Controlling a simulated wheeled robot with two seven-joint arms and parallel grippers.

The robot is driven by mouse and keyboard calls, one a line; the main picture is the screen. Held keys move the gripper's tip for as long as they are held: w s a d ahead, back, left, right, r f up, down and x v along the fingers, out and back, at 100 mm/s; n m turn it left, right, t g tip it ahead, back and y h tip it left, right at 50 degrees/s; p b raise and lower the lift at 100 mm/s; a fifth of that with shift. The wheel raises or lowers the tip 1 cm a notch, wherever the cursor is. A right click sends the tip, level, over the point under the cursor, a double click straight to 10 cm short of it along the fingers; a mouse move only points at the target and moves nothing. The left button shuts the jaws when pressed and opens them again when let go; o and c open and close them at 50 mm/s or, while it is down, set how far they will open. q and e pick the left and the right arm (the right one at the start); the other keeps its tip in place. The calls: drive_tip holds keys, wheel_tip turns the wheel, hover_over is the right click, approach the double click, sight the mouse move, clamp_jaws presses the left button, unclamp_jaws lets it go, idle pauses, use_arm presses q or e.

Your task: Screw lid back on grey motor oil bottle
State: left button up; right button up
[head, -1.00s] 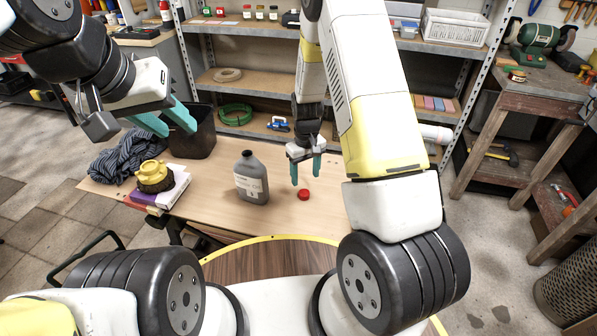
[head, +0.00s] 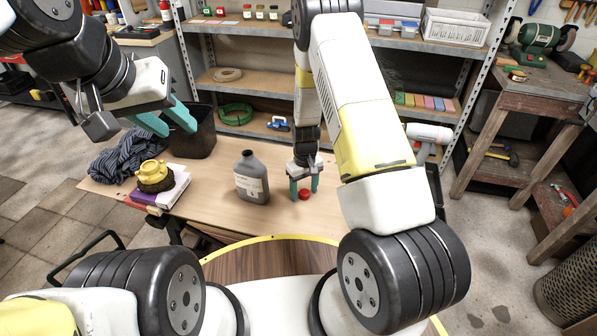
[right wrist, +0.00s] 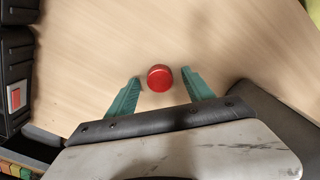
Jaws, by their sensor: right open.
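The grey motor oil bottle (head: 251,178) stands upright on the wooden table, its neck open with no lid on it. The red lid (head: 304,195) lies on the table to the right of the bottle. My right gripper (head: 304,192) is open and points down over the lid. In the right wrist view the lid (right wrist: 160,78) sits between and slightly beyond the tips of the open fingers (right wrist: 160,82), with gaps on both sides. My left gripper (head: 172,125) is raised at the upper left, its fingers apart and empty, away from the bottle.
On the table (head: 222,205), a yellow-topped object (head: 152,176) sits on books (head: 172,192), beside a striped cloth (head: 125,158) and a dark bin (head: 196,135). Shelving (head: 255,85) stands behind. Bare table surrounds the bottle and lid.

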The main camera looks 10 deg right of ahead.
sight(304, 194)
clamp_jaws()
idle(0.4)
drive_tip(key=shift+r, duration=0.5)
drive_tip(key=r, duration=0.1)
drive_tip(key=s+r, duration=0.1)
drive_tip(key=shift+a+r, duration=0.15)
drive_tip(key=shift+r, duration=0.2)
drive_tip(key=s+a, duration=0.2)
drive_tip(key=s, duration=0.2)
drive_tip(key=s+a+r, duration=0.1)
drive_tip(key=s, duration=0.4)
drive_tip(key=s+a, duration=0.2)
drive_tip(key=s, duration=0.3)
drive_tip(key=shift+a+r, duration=0.15)
drive_tip(key=shift+a, duration=0.2)
drive_tip(key=shift+w, duration=0.1)
